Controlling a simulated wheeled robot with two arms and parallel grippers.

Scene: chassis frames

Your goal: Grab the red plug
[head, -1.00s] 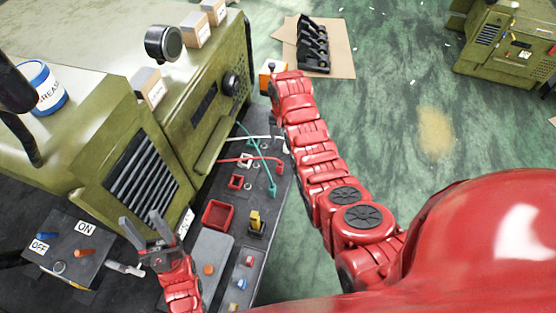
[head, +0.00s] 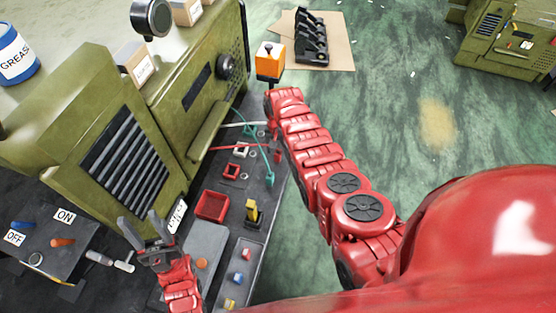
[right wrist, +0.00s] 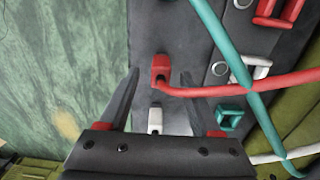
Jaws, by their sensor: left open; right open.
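The red plug (right wrist: 160,66) sits at the end of a red cable near the dark panel's edge in the right wrist view. My right gripper (right wrist: 159,77) is open, its two dark fingers on either side of the plug in the picture. Whether they touch it or stand above it I cannot tell. In the head view the red cable (head: 228,148) runs right toward my right arm, which hides the plug and most of that gripper. My left gripper (head: 139,224) is open and empty, in front of the green machine.
A white plug (right wrist: 155,120) lies close by the red one. A teal cable (right wrist: 224,45) crosses the red cable. A red socket (head: 231,171), a red tray (head: 212,205) and an orange box (head: 270,60) stand near the panel.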

